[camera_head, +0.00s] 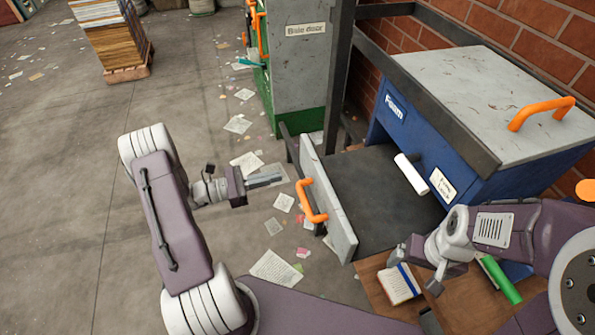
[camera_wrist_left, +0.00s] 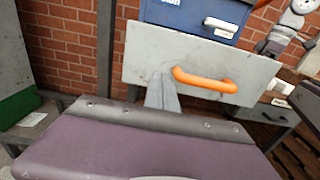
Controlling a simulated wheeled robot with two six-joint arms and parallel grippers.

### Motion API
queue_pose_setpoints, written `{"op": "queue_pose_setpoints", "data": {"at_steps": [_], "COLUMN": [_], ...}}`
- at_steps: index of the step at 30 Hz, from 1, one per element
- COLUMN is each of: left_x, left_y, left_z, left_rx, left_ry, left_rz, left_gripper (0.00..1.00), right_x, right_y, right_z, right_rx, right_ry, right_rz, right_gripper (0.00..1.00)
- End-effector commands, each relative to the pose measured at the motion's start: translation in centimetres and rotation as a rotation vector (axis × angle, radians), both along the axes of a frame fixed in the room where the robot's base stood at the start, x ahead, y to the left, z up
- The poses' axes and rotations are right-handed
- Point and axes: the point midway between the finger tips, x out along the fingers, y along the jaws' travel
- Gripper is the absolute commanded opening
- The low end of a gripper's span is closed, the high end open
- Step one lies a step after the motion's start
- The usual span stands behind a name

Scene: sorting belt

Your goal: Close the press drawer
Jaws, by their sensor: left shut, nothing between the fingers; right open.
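The press (camera_head: 408,125) is a blue box labelled "Foam" with a grey top. Its drawer (camera_head: 375,190) is pulled out to the left, showing a dark flat inside. The grey drawer front (camera_head: 343,225) carries an orange handle (camera_head: 312,201); in the left wrist view the front (camera_wrist_left: 145,55) and handle (camera_wrist_left: 205,80) are ahead. My left gripper (camera_head: 280,178) is shut and empty, just left of the drawer front, level with its far part. In the wrist view its fingers (camera_wrist_left: 161,93) point at the panel, left of the handle; contact cannot be told. My right gripper (camera_head: 412,268) is open, near the drawer's near side.
A notebook (camera_head: 399,285) and a green cylinder (camera_head: 502,281) are on the wooden surface below. A green-grey cabinet (camera_head: 298,75) stands behind.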

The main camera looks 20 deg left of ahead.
Motion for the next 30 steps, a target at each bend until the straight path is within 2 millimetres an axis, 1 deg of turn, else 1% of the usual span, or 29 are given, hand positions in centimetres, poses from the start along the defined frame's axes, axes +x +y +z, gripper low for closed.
{"op": "queue_pose_setpoints", "data": {"at_steps": [1, 6, 9, 12, 17, 30], "left_x": [0.5, 2.5, 3.3, 3.9, 4.3, 4.4], "left_y": [-1.1, -3.9, -5.2, -5.9, -6.4, -6.6], "left_z": [0.0, 0.0, 0.0, 0.0, 0.0, 0.0], "left_rx": [-0.001, 0.001, 0.001, 0.001, 0.001, 0.0], "left_ry": [0.002, -0.001, 0.0, 0.0, 0.0, 0.0], "left_rz": [-0.006, -0.005, -0.004, -0.003, 0.0, -0.001], "left_gripper": [0.0, 0.0, 0.0, 0.0, 0.0, 0.0], "right_x": [0.0, 0.0, 0.0, 0.0, 0.0, 0.0], "right_y": [0.0, 0.0, 0.0, 0.0, 0.0, 0.0], "right_z": [0.0, 0.0, 0.0, 0.0, 0.0, 0.1], "right_rx": [0.0, 0.0, 0.0, 0.0, 0.0, 0.0], "right_ry": [0.0, 0.0, 0.0, 0.0, 0.0, 0.0], "right_rz": [0.0, 0.0, 0.0, 0.0, 0.0, 0.0], "right_gripper": [0.9, 0.9, 0.9, 0.9, 0.9, 0.9]}}
